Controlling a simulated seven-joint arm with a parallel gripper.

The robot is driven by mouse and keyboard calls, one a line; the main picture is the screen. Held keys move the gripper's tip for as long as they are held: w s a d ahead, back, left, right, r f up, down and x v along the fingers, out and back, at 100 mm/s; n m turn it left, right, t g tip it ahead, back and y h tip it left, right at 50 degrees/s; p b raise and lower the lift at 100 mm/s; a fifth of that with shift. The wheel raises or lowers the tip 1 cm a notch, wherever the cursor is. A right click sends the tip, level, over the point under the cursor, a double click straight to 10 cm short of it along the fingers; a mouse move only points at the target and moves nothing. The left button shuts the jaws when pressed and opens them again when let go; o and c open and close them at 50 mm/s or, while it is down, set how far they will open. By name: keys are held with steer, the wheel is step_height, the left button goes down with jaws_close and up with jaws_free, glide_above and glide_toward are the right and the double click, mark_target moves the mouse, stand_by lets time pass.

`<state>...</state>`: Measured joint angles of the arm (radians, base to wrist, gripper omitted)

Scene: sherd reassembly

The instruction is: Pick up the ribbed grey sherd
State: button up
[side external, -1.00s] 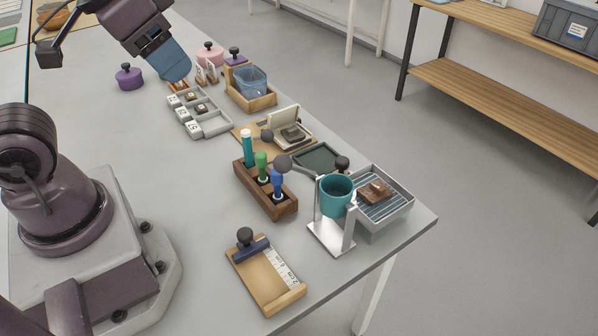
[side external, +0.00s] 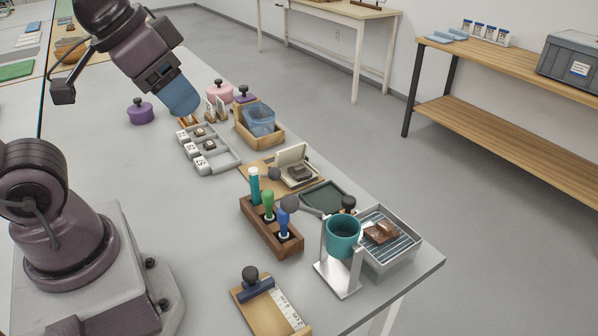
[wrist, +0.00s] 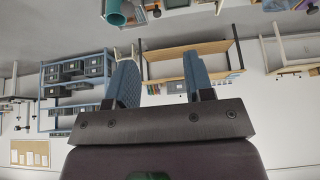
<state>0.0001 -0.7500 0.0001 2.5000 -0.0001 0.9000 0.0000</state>
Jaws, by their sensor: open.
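No piece is clearly recognisable as the ribbed grey sherd. A dark grey piece (side external: 300,172) lies in an open pale box (side external: 291,153) in the side view; its ribbing cannot be made out. A brown sherd (side external: 381,232) lies on the wire rack of a grey tray (side external: 404,262) at the right. Small dark pieces (side external: 210,145) sit in a grey compartment tray (side external: 222,158) with numbered tags. My gripper (side external: 182,100) hangs above the table, beyond the compartment tray. In the wrist view my gripper (wrist: 162,82) is open, with nothing between its two blue fingers.
A wooden rack (side external: 272,229) with several upright tools stands mid-table. A teal cup (side external: 343,238) sits in a metal stand near the right edge. A wooden box with a blue container (side external: 259,121) and a purple lidded pot (side external: 140,114) stand farther back.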

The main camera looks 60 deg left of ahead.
stand_by(0.4)
steer(key=shift+o, duration=0.9)
